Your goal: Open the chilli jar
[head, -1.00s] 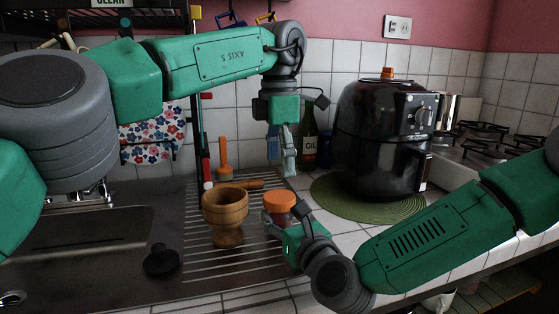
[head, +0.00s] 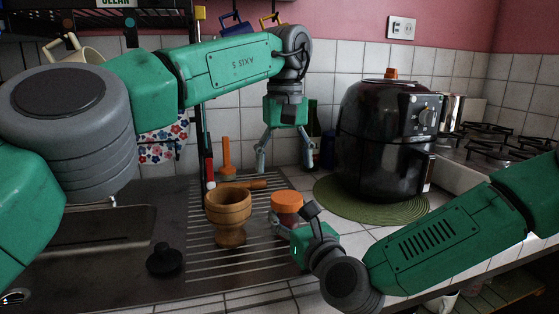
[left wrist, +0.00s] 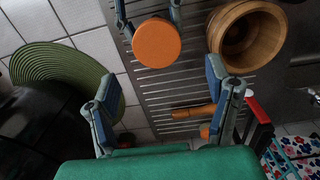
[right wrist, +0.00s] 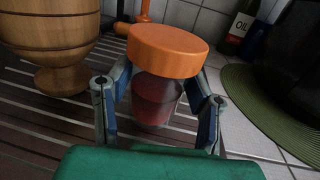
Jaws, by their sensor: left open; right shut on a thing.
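The chilli jar has an orange lid (head: 287,201) and a clear body with dark red contents (right wrist: 157,98). It stands upright at the drainer's right edge, the lid on it. My right gripper (head: 279,222) is shut around the jar body below the lid; its two fingers also show on either side in the right wrist view (right wrist: 160,105). My left gripper (head: 287,165) is open and empty, pointing down above and behind the jar. In the left wrist view its fingers (left wrist: 168,92) are wide apart, and the lid (left wrist: 157,43) is beyond them.
A wooden mortar (head: 229,215) stands close left of the jar. A wooden-handled tool (head: 240,184) lies behind it. A black air fryer (head: 385,140) stands on a green mat (head: 335,198) at right. A black plug (head: 164,260) lies at front left, near the sink.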

